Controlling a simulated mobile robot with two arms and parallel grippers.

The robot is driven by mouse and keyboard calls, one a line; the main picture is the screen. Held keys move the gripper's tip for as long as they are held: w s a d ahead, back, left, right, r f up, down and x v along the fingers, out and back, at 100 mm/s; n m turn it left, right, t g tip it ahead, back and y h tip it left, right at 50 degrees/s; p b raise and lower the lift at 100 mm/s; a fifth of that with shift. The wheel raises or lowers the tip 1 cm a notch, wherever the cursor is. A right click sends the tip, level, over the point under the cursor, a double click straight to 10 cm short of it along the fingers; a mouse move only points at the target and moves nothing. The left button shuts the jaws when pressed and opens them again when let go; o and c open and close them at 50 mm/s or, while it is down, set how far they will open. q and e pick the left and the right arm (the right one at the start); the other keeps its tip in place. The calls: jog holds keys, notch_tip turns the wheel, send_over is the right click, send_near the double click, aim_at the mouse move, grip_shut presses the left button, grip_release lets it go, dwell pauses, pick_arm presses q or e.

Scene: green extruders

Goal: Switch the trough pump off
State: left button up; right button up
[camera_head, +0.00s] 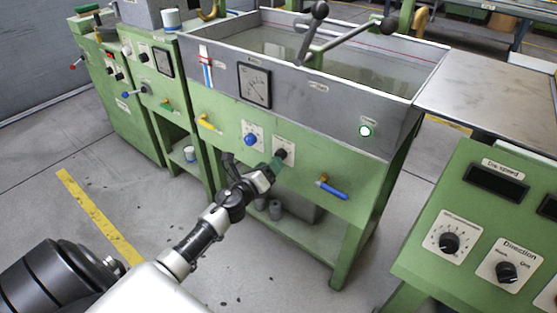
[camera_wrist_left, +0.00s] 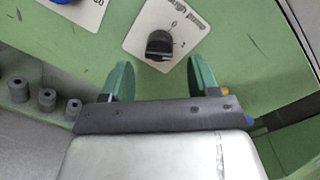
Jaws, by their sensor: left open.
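The trough pump switch is a black rotary knob (camera_head: 281,154) on a white plate on the green front of the water trough (camera_head: 420,75). In the left wrist view the knob (camera_wrist_left: 160,44) sits on its plate (camera_wrist_left: 184,28) lettered with pump, with marks 0 and 1 beside it. I cannot tell clearly which mark it points to. My left gripper (camera_head: 276,165) is just in front of the knob. Its green fingers (camera_wrist_left: 161,76) are open and apart, with the knob ahead of the gap between them, not gripped. My right gripper is out of view.
A blue button (camera_head: 250,140) is left of the knob. A yellow-handled valve (camera_head: 209,124) is further left. A green control console (camera_head: 480,230) stands at the right.

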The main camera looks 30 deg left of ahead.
pick_arm(q)
jog(key=shift+w, duration=2.15)
jog(key=shift+c, duration=0.3)
jog(key=c, duration=0.8)
